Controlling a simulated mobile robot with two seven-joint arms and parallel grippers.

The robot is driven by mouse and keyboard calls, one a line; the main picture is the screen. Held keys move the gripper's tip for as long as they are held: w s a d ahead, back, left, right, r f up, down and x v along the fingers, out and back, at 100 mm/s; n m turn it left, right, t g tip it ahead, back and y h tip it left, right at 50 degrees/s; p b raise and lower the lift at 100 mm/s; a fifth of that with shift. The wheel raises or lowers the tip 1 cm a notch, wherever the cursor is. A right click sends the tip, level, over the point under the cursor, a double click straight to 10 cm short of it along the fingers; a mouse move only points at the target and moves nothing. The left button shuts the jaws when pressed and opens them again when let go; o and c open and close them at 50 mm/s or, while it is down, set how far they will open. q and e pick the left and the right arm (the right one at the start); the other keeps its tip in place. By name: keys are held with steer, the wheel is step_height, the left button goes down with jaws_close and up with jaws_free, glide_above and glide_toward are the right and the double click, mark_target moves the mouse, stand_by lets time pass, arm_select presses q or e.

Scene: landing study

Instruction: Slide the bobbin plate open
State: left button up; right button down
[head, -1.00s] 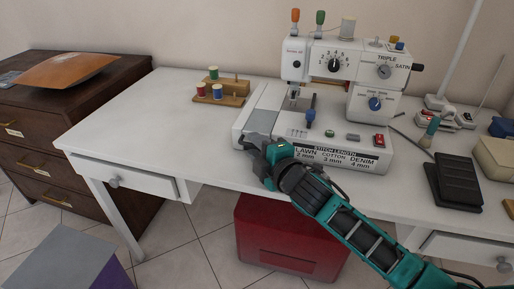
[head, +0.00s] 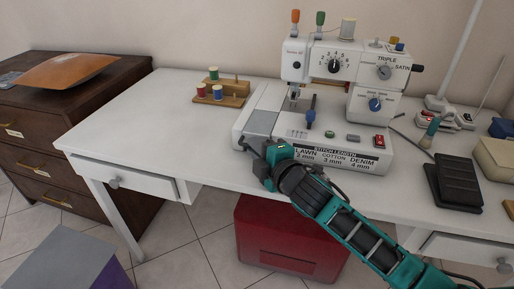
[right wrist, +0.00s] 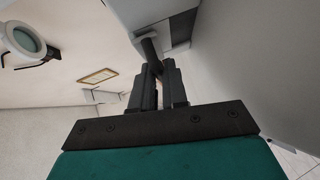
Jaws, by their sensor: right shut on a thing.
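The white sewing machine (head: 362,92) stands on the white table. A flat grey plate (head: 262,123), which looks like the bobbin plate, lies at the left of its bed. My right gripper (head: 247,147) is at the bed's front left corner, just in front of the plate. In the right wrist view, the fingers (right wrist: 157,72) are shut on a dark bar-like handle (right wrist: 149,48) that sticks out from the machine. The fingers and arm partly hide where the handle joins the plate. My left gripper is not in view.
A wooden spool stand (head: 228,98) with several thread spools is behind left. A black pedal (head: 455,182) lies at the right. The white table (head: 140,125) is clear left of the machine. A red box (head: 290,235) is below the table.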

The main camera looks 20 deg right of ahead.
steer(key=s+a+p, duration=0.2)
steer(key=s+a, duration=0.2)
steer(key=s, duration=0.2)
steer(key=shift+s+a, duration=0.3)
steer(key=shift+s, duration=0.1)
steer(key=c, duration=1.2)
jaws_free()
steer(key=p+v, duration=0.1)
steer(key=v, duration=1.1)
steer(key=shift+s, duration=0.4)
